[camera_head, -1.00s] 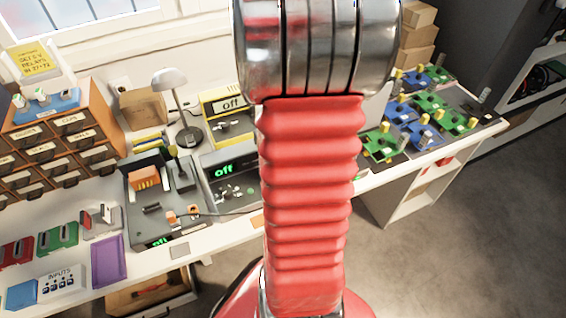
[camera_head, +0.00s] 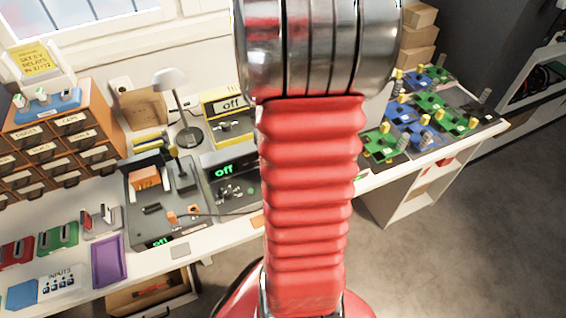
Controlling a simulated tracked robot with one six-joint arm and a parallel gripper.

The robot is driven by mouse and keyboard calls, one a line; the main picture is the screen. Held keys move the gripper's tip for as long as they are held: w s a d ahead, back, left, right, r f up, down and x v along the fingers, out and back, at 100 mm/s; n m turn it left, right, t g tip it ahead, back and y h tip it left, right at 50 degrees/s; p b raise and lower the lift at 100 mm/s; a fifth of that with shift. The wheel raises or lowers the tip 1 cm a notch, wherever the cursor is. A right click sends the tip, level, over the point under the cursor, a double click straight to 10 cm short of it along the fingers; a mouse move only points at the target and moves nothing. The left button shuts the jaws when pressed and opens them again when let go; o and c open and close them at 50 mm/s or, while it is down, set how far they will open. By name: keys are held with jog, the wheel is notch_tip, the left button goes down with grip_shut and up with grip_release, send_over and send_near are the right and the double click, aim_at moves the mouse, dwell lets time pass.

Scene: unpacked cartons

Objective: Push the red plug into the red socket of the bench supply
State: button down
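A grey unit (camera_head: 232,170) with a green "off" display stands on the bench, left of my arm. Small knobs or terminals show on its front, and my arm covers its right side. A yellow-framed unit (camera_head: 228,108) also reading "off" stands behind it. I cannot tell for sure which is the bench supply. No red plug or red socket can be made out; they are too small or hidden. A dark lead (camera_head: 225,214) runs across the bench from near a small orange piece (camera_head: 171,217) towards my arm. My gripper is not in view; my red arm sleeve fills the middle.
A grey station (camera_head: 165,232) with an orange block stands left of the units. A desk lamp (camera_head: 187,118) rises behind. A drawer cabinet (camera_head: 65,150) and purple tray (camera_head: 108,262) are further left. Green and blue boards (camera_head: 430,103) crowd the right bench. An open drawer (camera_head: 150,298) juts out below.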

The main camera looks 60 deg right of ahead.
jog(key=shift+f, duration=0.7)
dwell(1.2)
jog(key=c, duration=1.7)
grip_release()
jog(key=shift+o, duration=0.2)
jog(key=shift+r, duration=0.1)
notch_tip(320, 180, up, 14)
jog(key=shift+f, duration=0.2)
